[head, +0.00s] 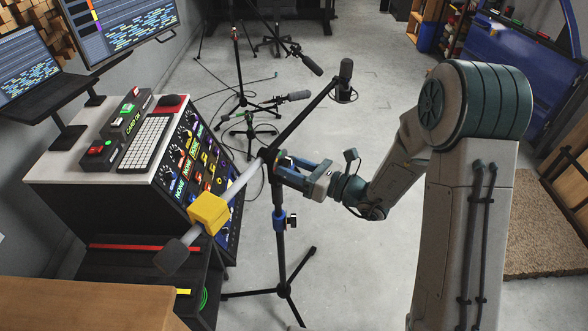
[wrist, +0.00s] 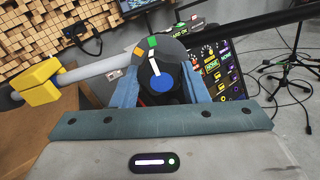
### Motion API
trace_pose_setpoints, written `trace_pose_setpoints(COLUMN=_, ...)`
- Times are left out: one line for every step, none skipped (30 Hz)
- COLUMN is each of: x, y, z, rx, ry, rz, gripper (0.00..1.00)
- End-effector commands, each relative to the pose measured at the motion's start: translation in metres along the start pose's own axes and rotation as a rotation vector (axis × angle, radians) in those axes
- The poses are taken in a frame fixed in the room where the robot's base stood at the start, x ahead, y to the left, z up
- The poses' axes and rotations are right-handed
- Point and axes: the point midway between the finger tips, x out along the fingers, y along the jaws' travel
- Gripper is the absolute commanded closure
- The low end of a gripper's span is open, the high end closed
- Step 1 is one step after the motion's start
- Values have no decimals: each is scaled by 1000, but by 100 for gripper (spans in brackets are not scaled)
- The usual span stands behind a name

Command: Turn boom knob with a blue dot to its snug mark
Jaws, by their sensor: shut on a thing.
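The boom knob with a blue dot (wrist: 162,84) is dark and round, seen face-on in the wrist view. A white pointer line on it points up and slightly left, close to a green mark on the grey dial (wrist: 172,50) behind it. An orange mark is to the left of the green one. No label shows which mark is snug. My gripper (head: 281,168) is shut on the knob, with a blue finger on each side. In the head view the gripper is at the top of the boom stand (head: 280,250) and hides most of the knob.
The boom carries a yellow block (head: 208,213) at its lower left and a microphone (head: 345,80) at its upper right. A mixer desk (head: 125,150) stands left. Other microphone stands (head: 242,90) and cables are behind. The floor right of the stand is clear.

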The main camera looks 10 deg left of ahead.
Motion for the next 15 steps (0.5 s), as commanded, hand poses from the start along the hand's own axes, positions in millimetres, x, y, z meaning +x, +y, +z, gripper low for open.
trace_pose_setpoints(x=0, y=-1, z=-3, rx=-26, ry=-2, rz=0, gripper=82)
trace_pose_setpoints(x=0, y=-1, z=-3, rx=-43, ry=-2, rz=0, gripper=82)
trace_pose_setpoints(x=0, y=-1, z=-4, rx=-69, ry=-2, rz=0, gripper=82)
trace_pose_setpoints(x=0, y=-2, z=-4, rx=-89, ry=-2, rz=0, gripper=82)
trace_pose_setpoints(x=0, y=-2, z=-5, rx=-111, ry=-2, rz=0, gripper=82)
trace_pose_setpoints(x=0, y=-2, z=-5, rx=-142, ry=-3, rz=0, gripper=82)
trace_pose_setpoints(x=0, y=-2, z=-5, rx=-166, ry=-3, rz=0, gripper=82)
trace_pose_setpoints(x=0, y=-2, z=-5, rx=-190, ry=-3, rz=0, gripper=82)
trace_pose_setpoints(x=0, y=-2, z=-5, rx=-224, ry=-2, rz=0, gripper=82)
trace_pose_setpoints(x=0, y=-2, z=-6, rx=-248, ry=-2, rz=0, gripper=82)
trace_pose_setpoints(x=0, y=-2, z=-6, rx=-273, ry=-2, rz=0, gripper=82)
trace_pose_setpoints(x=0, y=-2, z=-6, rx=-305, ry=-3, rz=0, gripper=82)
trace_pose_setpoints(x=0, y=-2, z=-6, rx=-329, ry=-3, rz=0, gripper=82)
trace_pose_setpoints(x=0, y=-2, z=-6, rx=-352, ry=-3, rz=0, gripper=82)
trace_pose_setpoints(x=0, y=-2, z=-5, rx=-383, ry=-2, rz=-1, gripper=82)
